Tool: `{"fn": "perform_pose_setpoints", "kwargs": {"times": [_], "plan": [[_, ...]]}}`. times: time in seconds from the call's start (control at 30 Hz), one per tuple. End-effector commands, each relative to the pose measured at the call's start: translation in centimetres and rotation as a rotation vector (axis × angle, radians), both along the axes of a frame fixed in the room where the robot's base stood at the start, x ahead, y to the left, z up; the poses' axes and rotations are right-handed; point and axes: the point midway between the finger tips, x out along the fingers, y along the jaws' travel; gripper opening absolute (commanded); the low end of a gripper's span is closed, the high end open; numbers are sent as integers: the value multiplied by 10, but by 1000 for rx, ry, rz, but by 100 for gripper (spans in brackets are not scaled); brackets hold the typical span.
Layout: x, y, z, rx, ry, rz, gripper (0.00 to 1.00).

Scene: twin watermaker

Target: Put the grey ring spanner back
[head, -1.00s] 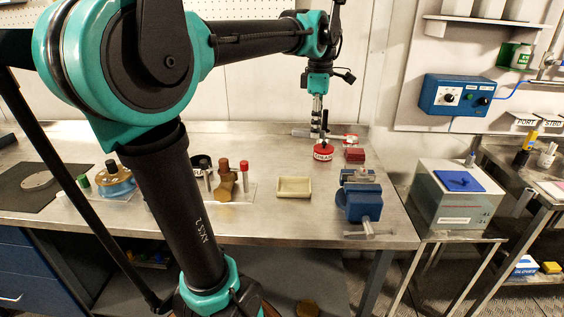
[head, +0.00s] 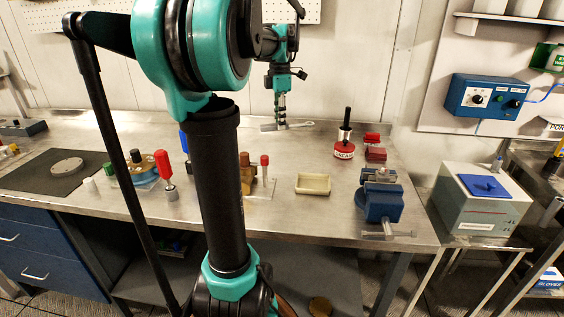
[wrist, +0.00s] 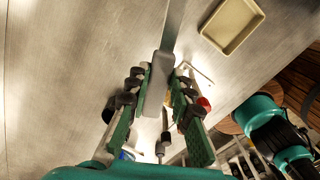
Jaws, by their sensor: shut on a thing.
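The grey spanner (head: 306,125) is held roughly level above the back of the steel bench in the head view. My gripper (head: 281,124) is shut on it partway along its length. One end sticks out to the right of the fingers and a thicker part shows at the left. In the wrist view the flat grey spanner (wrist: 157,92) lies between the green and black fingers of my gripper (wrist: 154,88), with its shaft running past the top edge. Its far end is out of that view.
A pegboard (head: 300,10) is on the wall above. A cream tray (head: 313,184), a blue vice (head: 381,203) and a red round base (head: 344,151) with a black-handled tool stand to the right. A red-handled tool (head: 163,168) stands left of my arm. The bench's back middle looks clear.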

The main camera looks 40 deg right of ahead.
Motion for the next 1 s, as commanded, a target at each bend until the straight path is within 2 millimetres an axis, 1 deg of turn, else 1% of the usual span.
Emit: {"fn": "perform_pose_setpoints", "kwargs": {"times": [0.03,0.2,0.3,0.4,0.5,0.67,0.83,0.9,1.0], "plan": [[0,0,-13,0,0,0,0],[0,0,-54,0,0,-1,0],[0,0,-77,0,0,-1,0],[0,0,-96,0,0,-1,0],[0,0,-107,0,0,-1,0],[0,0,-118,0,0,-1,0],[0,0,-142,0,0,-2,0],[-1,0,-148,0,0,-2,0],[-1,0,-151,0,0,-2,0]]}}
